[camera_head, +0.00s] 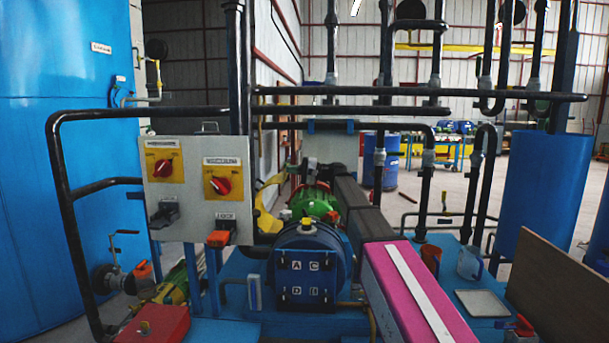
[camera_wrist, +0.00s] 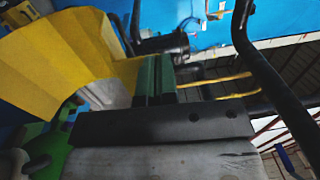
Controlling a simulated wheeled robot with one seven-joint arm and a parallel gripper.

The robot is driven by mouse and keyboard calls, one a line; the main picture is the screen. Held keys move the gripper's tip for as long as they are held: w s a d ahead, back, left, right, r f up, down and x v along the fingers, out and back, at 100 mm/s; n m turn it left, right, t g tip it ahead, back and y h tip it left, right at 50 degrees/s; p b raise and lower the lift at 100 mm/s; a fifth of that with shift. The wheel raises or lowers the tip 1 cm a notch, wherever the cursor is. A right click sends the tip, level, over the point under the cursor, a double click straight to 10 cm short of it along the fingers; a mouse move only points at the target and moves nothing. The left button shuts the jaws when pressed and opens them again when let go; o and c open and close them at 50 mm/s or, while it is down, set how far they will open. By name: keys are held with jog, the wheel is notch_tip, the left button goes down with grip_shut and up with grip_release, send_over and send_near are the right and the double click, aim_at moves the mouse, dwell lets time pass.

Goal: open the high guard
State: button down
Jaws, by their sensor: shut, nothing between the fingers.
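A yellow guard (camera_head: 266,198), which I take for the high guard, stands behind the blue drum-shaped housing, left of the green motor. In the wrist view the yellow guard (camera_wrist: 65,55) fills the upper left as a broad angled sheet with a grey part beneath it. My gripper (camera_wrist: 157,64) has green fingers that lie together, with nothing seen between them. The fingertips are beside the right edge of the guard; I cannot tell if they touch it. In the head view my fingers are not clearly seen.
The blue housing (camera_head: 308,262) and green motor (camera_head: 314,201) stand close to my arm. A grey switch panel (camera_head: 197,190) with red knobs is to the left. Dark pipes (camera_head: 420,92) cross above and behind. A dark pipe (camera_wrist: 265,70) also runs right of my gripper.

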aim_at(264, 186)
jog(key=a+h, duration=0.1)
jog(key=a, duration=0.3)
jog(key=a+h, duration=0.2)
jog(key=a, duration=0.3)
jog(key=shift+a, duration=0.2)
jog(key=shift+a+f, duration=0.2)
jog(key=shift+a, duration=0.7)
jog(key=shift+d, duration=0.15)
